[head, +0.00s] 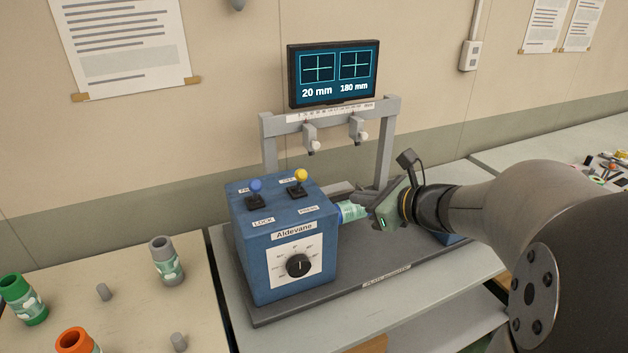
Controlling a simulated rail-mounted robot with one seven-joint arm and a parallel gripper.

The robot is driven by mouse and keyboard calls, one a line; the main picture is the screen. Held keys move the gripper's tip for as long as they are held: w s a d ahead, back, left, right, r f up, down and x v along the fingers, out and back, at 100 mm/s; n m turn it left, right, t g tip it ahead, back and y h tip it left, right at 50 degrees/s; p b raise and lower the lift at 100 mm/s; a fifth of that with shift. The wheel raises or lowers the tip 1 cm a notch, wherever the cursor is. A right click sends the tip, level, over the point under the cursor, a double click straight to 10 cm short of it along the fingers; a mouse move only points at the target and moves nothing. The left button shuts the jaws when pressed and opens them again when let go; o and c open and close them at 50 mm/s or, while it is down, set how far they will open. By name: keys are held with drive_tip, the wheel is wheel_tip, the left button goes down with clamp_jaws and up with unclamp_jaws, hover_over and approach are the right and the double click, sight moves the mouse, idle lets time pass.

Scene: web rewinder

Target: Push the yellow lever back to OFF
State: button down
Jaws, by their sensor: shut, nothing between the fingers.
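The yellow lever (300,178) stands on a black base on top of the blue control box (265,255), at its right. It looks close to upright; its small labels are too small to read, so I cannot tell which setting it is at. My gripper (367,208) is to the right of the box, below the height of the lever top and apart from the lever. Its fingers are shut and empty, though the tips are hard to see. They are close to a roll with a green and white label (350,211); I cannot tell if they touch it.
A blue lever (255,187) stands left of the yellow one. A dial (299,265) is on the box front. A grey frame with a monitor (333,74) rises behind. A left table (130,290) holds a grey roll (166,260), green and orange rolls and pegs.

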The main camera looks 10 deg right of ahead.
drive_tip(key=p, duration=0.1)
hover_over(315, 207)
drive_tip(key=s+d, duration=0.2)
drive_tip(key=s, duration=0.1)
wheel_tip(315, 207, down, 4)
drive_tip(key=shift+s+d+r, duration=0.1)
drive_tip(key=shift+d, duration=0.05)
drive_tip(key=shift+w+a+r+p, duration=0.65)
drive_tip(key=shift+w+a+p, duration=0.05)
drive_tip(key=shift+w+p, duration=0.2)
drive_tip(key=shift+w+a+r, duration=0.15)
drive_tip(key=shift+w+a, duration=0.2)
drive_tip(key=shift+w, duration=0.15)
drive_tip(key=shift+w+a, duration=0.1)
